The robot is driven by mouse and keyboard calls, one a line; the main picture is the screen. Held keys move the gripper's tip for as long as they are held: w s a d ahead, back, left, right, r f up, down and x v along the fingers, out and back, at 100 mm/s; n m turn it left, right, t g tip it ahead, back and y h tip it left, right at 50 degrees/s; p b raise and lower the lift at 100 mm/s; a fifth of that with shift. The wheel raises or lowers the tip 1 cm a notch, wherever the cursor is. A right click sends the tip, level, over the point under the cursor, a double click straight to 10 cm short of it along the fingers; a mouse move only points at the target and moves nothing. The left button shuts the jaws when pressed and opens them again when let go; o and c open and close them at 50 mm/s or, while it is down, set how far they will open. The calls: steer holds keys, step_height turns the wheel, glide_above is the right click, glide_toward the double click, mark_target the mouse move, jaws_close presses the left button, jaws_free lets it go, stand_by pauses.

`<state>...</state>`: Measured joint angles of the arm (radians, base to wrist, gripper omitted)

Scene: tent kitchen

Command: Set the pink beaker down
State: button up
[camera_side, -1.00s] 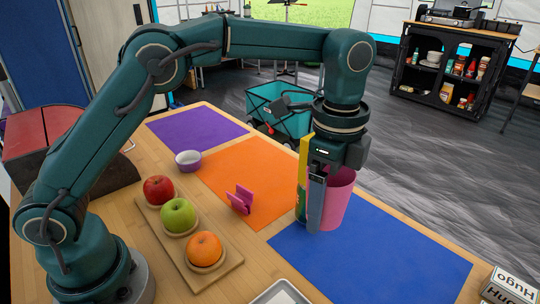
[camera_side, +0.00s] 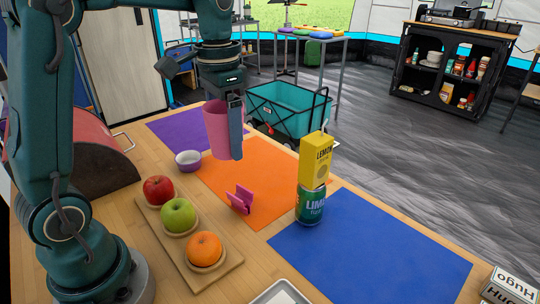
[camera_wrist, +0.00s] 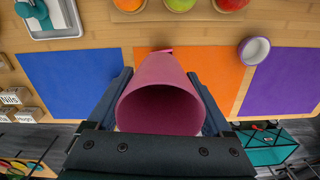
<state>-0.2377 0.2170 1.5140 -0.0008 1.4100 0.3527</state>
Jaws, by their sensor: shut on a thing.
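The pink beaker (camera_side: 217,130) is held in the air above the table, over the area of the orange mat (camera_side: 265,205) and purple mat (camera_side: 190,127) in the side view. My gripper (camera_side: 236,135) is shut on it. In the wrist view the beaker (camera_wrist: 160,100) sits between the two fingers of my gripper (camera_wrist: 160,95), its open mouth facing the camera. The beaker looks roughly upright. The blue mat (camera_side: 370,255) lies to the right, bare where it shows.
A yellow lemon carton (camera_side: 315,160) stands on a green lime can (camera_side: 310,205) between the orange and blue mats. A pink holder (camera_side: 240,200) stands on the orange mat's edge. A small purple bowl (camera_side: 188,160) is near the purple mat. A fruit board (camera_side: 180,245) lies in front.

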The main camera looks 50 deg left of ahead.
steer(key=a+f+n, duration=0.1)
steer(key=a+f, duration=0.2)
steer(key=a, duration=0.6)
steer(key=a+f, duration=0.2)
steer(key=a, duration=0.7)
glide_above(239, 175)
step_height(239, 175, down, 7)
steer(key=shift+s+r, duration=0.1)
steer(key=shift+d+f, duration=0.1)
steer(key=shift+f, duration=1.95)
steer(key=shift+f, duration=0.1)
steer(key=o, duration=1.1)
